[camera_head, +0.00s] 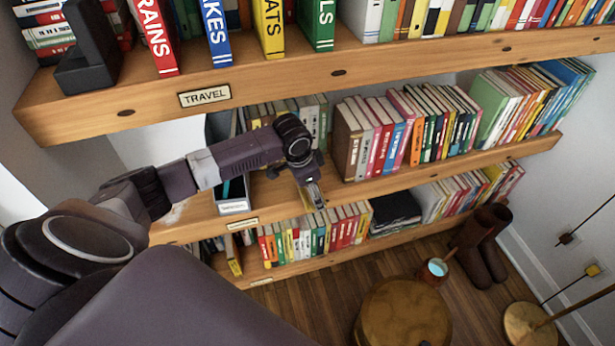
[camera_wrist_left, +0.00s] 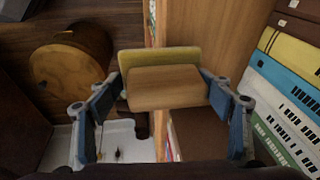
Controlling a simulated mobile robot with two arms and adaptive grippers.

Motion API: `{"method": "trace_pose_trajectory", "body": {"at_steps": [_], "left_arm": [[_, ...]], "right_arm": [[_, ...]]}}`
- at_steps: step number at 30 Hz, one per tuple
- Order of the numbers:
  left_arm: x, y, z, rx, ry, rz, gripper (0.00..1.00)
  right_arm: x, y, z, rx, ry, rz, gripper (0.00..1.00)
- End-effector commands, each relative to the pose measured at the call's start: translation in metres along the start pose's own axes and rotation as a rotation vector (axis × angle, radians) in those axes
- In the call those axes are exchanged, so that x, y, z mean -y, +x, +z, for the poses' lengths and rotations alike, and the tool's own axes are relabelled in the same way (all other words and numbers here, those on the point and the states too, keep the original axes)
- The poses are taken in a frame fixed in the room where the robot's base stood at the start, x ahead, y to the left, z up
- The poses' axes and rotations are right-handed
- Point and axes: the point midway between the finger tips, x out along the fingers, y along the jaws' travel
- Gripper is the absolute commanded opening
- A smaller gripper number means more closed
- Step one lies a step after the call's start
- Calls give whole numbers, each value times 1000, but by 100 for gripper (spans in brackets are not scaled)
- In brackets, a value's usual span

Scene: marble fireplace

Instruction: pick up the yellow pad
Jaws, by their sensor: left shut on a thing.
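The yellow pad (camera_wrist_left: 160,57) is in the left wrist view, between the fingers of my left gripper (camera_wrist_left: 166,88). A light wooden block (camera_wrist_left: 167,90) sits against its near face, like a backing. The fingers are shut on this piece from both sides. In the head view my left gripper (camera_head: 314,194) is at the front of the middle shelf, just above the lower row of books. The pad is mostly hidden there. My right gripper is not in view.
Upright books (camera_head: 405,135) fill much of the middle shelf (camera_head: 455,165). A grey bin (camera_head: 233,204) stands left of my gripper. The upper shelf (camera_head: 300,75) overhangs. A round golden stool (camera_head: 405,315), a mug (camera_head: 434,270) and brown boots (camera_head: 481,245) stand on the floor.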

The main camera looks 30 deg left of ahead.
Motion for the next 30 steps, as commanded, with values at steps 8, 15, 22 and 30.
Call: {"method": "trace_pose_trajectory", "body": {"at_steps": [8,15,22,30], "left_arm": [[-56,-8,2,-1,3,0,48],[-90,-14,3,-1,2,1,48],[-102,-16,4,0,0,0,48],[-103,-16,4,1,0,-1,48]], "right_arm": [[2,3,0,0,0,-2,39],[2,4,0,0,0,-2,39],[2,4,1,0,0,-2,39],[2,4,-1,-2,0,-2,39]]}}
